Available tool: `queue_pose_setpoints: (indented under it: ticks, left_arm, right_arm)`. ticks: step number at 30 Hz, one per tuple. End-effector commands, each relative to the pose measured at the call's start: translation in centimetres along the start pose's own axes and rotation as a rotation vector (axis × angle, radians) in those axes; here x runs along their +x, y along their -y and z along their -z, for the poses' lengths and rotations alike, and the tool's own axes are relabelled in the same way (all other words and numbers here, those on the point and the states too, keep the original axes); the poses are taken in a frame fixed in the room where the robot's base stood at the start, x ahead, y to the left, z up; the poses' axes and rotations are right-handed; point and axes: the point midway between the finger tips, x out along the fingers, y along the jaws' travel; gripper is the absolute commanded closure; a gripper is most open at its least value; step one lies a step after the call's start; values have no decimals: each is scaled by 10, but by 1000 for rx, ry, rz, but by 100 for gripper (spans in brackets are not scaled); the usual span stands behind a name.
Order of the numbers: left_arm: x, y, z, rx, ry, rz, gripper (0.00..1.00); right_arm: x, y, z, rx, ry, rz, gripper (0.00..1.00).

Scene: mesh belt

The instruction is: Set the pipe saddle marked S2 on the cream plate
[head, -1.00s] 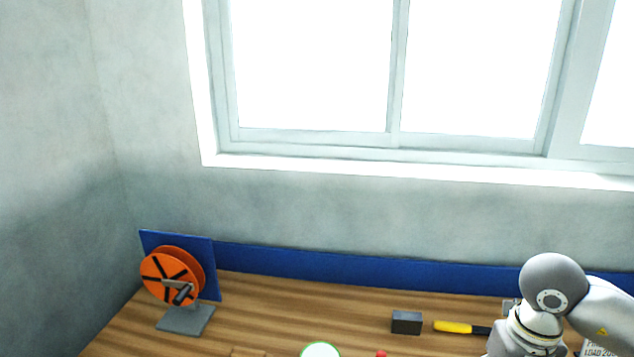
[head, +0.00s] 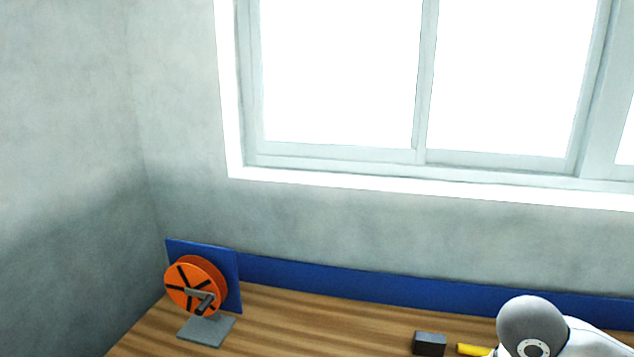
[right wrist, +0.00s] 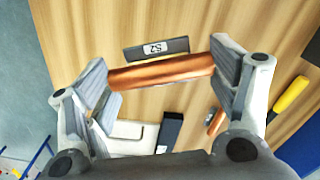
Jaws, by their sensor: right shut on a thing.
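In the right wrist view my right gripper (right wrist: 160,75) has its two fingers against the ends of a copper-coloured half-round piece. A dark grey strip with a white S2 label lies along its far side, and together they look like the pipe saddle marked S2 (right wrist: 165,72). The gripper is shut on it. Below it in that view is a pale cream flat piece (right wrist: 125,131), probably the cream plate, partly hidden by the left finger and the gripper body. The head view shows part of my right arm at the lower right but not its gripper. My left gripper is in neither view.
A dark block (right wrist: 170,130) and a small copper piece (right wrist: 215,121) lie near the cream piece. A yellow-handled tool (right wrist: 290,98) lies at the right. In the head view an orange reel (head: 195,286) stands at the back left, and a dark block (head: 430,344) sits on the wooden bench.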

Motion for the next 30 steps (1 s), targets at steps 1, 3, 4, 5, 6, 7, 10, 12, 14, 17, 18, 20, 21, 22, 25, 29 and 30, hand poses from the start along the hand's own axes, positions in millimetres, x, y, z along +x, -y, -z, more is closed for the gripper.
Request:
queue_pose_setpoints:
  ticks: [1, 3, 4, 5, 6, 7, 10, 12, 14, 17, 18, 20, 21, 22, 25, 29, 30]
  left_arm:
    - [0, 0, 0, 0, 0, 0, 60]
    - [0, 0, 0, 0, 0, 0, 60]
    - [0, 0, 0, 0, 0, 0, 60]
    - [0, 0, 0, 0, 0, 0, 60]
    - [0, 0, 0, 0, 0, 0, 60]
    - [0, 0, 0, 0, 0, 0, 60]
    - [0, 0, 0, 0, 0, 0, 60]
    - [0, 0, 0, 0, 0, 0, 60]
    - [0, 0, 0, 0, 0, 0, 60]
    - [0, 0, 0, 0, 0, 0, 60]
    - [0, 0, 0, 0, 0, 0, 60]
    - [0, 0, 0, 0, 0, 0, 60]
    - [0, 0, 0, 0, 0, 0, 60]
    - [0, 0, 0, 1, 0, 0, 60]
    - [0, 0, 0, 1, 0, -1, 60]
    - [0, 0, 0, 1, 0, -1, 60]
    - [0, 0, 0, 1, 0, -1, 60]
  right_arm:
    - [0, 0, -4, -92, 0, 2, 49]
    - [1, 0, -9, -225, 0, 2, 49]
    - [2, 1, -11, -283, -1, 3, 49]
    - [2, 1, -13, -339, -1, 3, 49]
    - [3, 0, -16, -416, -2, 2, 49]
    - [3, 0, -18, -472, -2, 2, 49]
    - [5, 0, -24, -663, -4, 2, 49]
    - [6, 0, -29, -796, -5, 1, 49]
    - [6, 0, -33, -910, -7, 2, 49]
    - [8, -1, -39, -1086, -10, 0, 49]
    - [8, -1, -41, -1148, -11, 0, 49]
    - [8, -1, -44, -1234, -13, 0, 49]
    - [8, -1, -46, -1283, -14, 0, 49]
    - [9, -2, -46, -1315, -15, -1, 49]
    - [9, -2, -49, -1398, -16, -2, 49]
    - [10, -2, -50, -1448, -17, -3, 49]
    - [10, -2, -50, -1455, -17, -3, 49]
